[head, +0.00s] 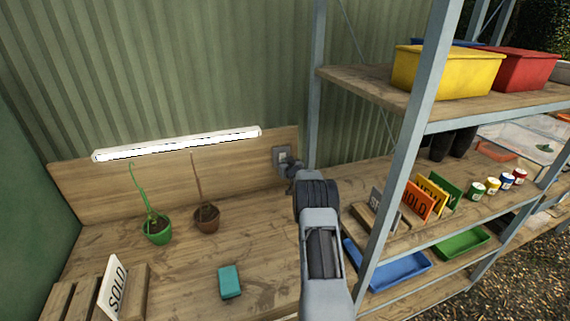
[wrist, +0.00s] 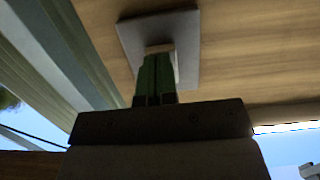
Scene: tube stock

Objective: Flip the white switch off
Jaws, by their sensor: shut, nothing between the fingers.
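The white switch (head: 282,156) sits on a grey plate on the wooden back board, at the right end near the shelf post. In the wrist view the grey switch plate (wrist: 188,28) is close ahead, and a pale part of the switch (wrist: 160,48) shows just behind the fingertips. My gripper (head: 291,164) is at the switch, shut and empty. Its green fingers (wrist: 156,66) overlap the switch in the wrist view; I cannot tell whether they touch it. The white strip light (head: 180,144) above the board is lit.
A metal shelf post (head: 408,150) stands right of my arm. Yellow (head: 448,72) and red (head: 525,69) bins sit on the shelf. On the bench are a green pot (head: 158,232), a brown pot (head: 206,219), a teal block (head: 230,281) and a SOLD sign (head: 114,287).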

